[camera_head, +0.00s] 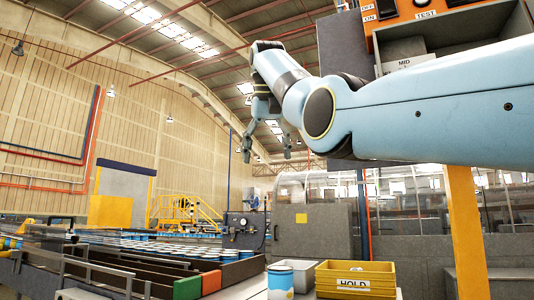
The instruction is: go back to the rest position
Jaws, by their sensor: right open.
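My right arm comes in from the right across the upper part of the head view. My right gripper (267,150) hangs from its far end with the fingers pointing down. Its fingers are apart and nothing is between them. It is high up, well clear of the conveyor and the containers below. My left gripper does not show.
A yellow bin marked HOLD (357,267) and a blue-and-white can (280,284) stand at the bottom. A conveyor (110,270) with many cans runs at left. An orange switch box (440,8) and a grey compartment marked MID (403,52) are close to my right arm.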

